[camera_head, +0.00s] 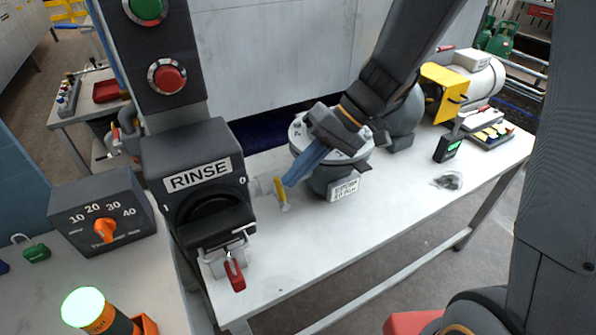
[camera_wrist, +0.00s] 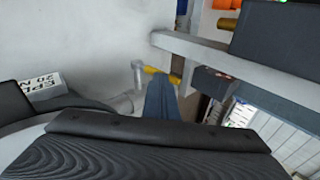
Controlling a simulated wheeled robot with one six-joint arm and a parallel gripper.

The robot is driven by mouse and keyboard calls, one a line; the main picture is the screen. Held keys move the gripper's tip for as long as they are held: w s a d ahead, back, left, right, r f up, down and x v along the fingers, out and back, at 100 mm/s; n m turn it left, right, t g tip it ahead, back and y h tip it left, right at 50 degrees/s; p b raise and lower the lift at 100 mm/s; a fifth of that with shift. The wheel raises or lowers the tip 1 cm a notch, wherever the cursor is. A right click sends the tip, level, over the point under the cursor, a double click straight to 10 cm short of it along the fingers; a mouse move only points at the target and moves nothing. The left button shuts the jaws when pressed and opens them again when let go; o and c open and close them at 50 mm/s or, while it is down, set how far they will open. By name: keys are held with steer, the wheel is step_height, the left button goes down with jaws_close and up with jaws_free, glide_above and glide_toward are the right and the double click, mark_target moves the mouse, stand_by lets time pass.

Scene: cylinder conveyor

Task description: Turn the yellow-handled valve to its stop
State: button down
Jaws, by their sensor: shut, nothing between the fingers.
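The yellow valve handle (camera_head: 282,194) is a short bar on a small grey pipe fitting (camera_head: 262,187), just right of the RINSE box. It points mostly up and down in the head view. My gripper (camera_head: 289,183) is shut and empty, its blue fingers reaching down from the right to just beside the handle. I cannot tell whether they touch it. In the wrist view the handle (camera_wrist: 154,71) shows partly behind the shut fingertips (camera_wrist: 160,80), with the grey stem (camera_wrist: 138,72) to its left.
The RINSE box (camera_head: 197,178) with a red-handled lever (camera_head: 235,275) stands close left of the valve. A round flanged body (camera_head: 301,140) with a white label (camera_head: 344,189) sits under my wrist. The white bench (camera_head: 330,235) is clear in front.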

steer(key=s+a+f+t+h+p, duration=0.1)
steer(key=s+a+t+h+p, duration=0.1)
steer(key=a, duration=0.5)
steer(key=shift+s+a+f+h+p, duration=0.15)
steer(key=shift+s+f+h+p, duration=0.15)
steer(key=shift+s+h, duration=0.8)
steer(key=shift+w, duration=0.2)
